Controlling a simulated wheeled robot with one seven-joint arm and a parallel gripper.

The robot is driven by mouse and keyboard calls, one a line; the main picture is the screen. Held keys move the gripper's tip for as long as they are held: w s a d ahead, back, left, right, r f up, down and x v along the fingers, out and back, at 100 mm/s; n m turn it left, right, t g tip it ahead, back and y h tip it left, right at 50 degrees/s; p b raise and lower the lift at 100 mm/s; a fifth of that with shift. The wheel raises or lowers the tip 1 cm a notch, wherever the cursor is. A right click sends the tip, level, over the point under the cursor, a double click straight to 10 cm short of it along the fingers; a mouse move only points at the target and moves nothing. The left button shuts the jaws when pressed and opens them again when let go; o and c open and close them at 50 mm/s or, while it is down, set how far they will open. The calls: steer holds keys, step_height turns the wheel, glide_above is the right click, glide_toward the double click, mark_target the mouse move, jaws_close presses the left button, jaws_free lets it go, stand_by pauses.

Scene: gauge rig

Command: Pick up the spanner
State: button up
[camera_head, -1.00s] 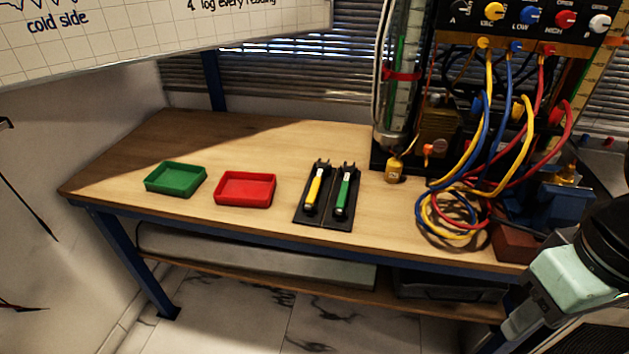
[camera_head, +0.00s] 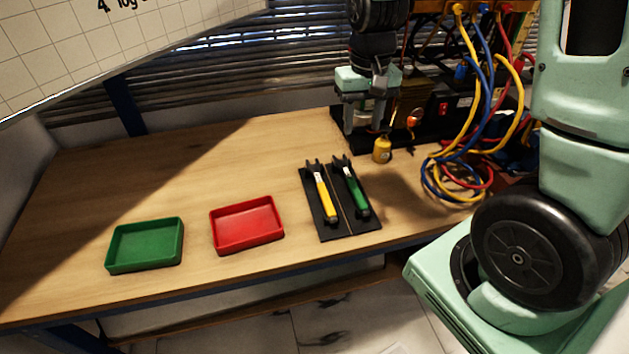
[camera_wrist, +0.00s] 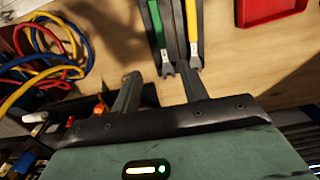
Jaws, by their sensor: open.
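Two spanners lie side by side on a black holder (camera_head: 326,229). One has a yellow handle (camera_head: 326,199) and the other a green handle (camera_head: 353,193); their dark open jaws point to the back of the bench. The yellow spanner (camera_wrist: 193,22) and green spanner (camera_wrist: 156,28) also show in the wrist view, partly cut off at the top. My gripper (camera_head: 364,122) is open and empty, above the back of the bench beyond the spanner jaws. In the wrist view its fingers (camera_wrist: 152,50) point towards the spanners, with one finger partly covering the holder between them.
A red tray (camera_head: 247,247) and a green tray (camera_head: 110,261) stand left of the holder. A small brass-coloured weight (camera_head: 382,150) stands close behind it. Coiled hoses (camera_head: 430,178) and the gauge rig are at the right. The bench's back left is clear.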

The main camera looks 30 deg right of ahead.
glide_above(354, 185)
step_height(354, 185, down, 12)
steer(key=shift+d+r, duration=0.1)
steer(key=shift+f+p, duration=0.6)
steer(key=shift+f, duration=2.05)
jaws_close()
